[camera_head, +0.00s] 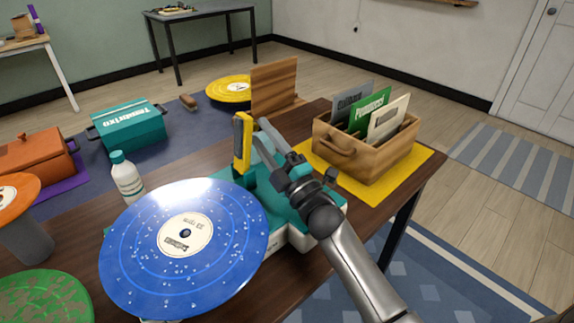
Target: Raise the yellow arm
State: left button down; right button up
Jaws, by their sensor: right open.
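The yellow arm (242,143) stands roughly upright at the back of a teal record player (300,238). A large blue speckled record (183,247) lies on the player, and the yellow arm is beyond its far right edge. My right gripper (262,142) comes in from the lower right, and its open fingers are just right of the yellow arm. I cannot tell whether a finger touches it. The lower end of the yellow arm is partly hidden by the teal parts and my gripper. My left gripper is not in view.
A wooden crate (338,160) with record sleeves stands on a yellow mat (425,165) at the right. A white bottle (126,178), an orange box (36,158) and a teal box (128,130) are at the left. A wooden board (274,88) stands behind.

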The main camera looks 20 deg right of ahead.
jog(key=v, duration=0.9)
jog(key=shift+p, duration=0.35)
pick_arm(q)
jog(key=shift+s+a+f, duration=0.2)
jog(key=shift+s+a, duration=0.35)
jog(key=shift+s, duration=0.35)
